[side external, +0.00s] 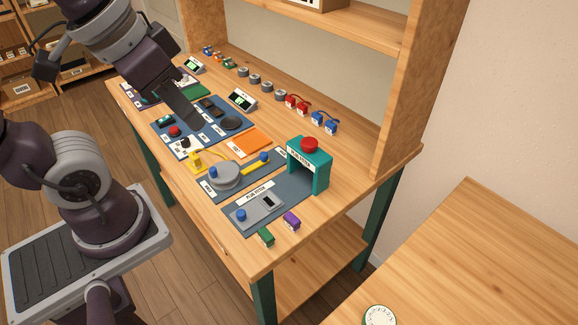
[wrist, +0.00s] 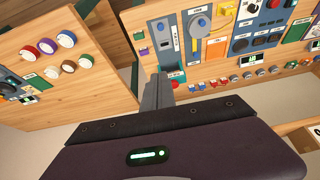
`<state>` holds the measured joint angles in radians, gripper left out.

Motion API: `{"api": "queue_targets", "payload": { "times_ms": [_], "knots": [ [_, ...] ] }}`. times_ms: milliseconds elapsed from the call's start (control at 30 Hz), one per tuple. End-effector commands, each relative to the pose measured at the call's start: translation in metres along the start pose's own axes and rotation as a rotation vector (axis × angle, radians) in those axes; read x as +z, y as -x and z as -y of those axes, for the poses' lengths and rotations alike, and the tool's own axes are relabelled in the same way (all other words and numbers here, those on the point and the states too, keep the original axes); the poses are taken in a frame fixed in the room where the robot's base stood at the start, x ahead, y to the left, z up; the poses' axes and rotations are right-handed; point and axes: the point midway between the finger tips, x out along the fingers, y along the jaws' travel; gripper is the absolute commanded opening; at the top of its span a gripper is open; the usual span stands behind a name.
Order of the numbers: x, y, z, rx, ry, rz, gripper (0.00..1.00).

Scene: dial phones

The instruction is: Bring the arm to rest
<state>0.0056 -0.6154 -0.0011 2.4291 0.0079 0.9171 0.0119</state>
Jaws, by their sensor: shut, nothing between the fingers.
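My gripper (side external: 196,122) is above the far half of the wooden workbench (side external: 262,253) in the side external view, angled down over a blue-grey mat (side external: 222,140). Its fingers appear together and hold nothing. In the wrist view the shut gripper (wrist: 158,80) points toward the bench, which shows tilted at the upper right. I cannot tell the exact height of the fingertips above the panel parts.
Near the gripper are a red button (side external: 174,131) and an orange plate (side external: 254,141). A teal press (side external: 311,168) with a red top stands at the bench's right. A shelf (side external: 350,25) rises behind. A second table (side external: 470,265) is at the lower right.

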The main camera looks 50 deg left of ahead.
Motion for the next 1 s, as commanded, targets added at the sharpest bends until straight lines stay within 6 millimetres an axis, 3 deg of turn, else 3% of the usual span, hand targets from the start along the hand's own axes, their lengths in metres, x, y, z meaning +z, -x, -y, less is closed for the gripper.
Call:
{"api": "queue_targets", "payload": {
  "times_ms": [200, 1000],
  "knots": [
    [0.018, 0.006, -0.001, 0.004, 0.025, -0.082, 0.00],
    [0.017, 0.006, -0.001, 0.003, 0.023, -0.081, 0.00]
  ]
}}
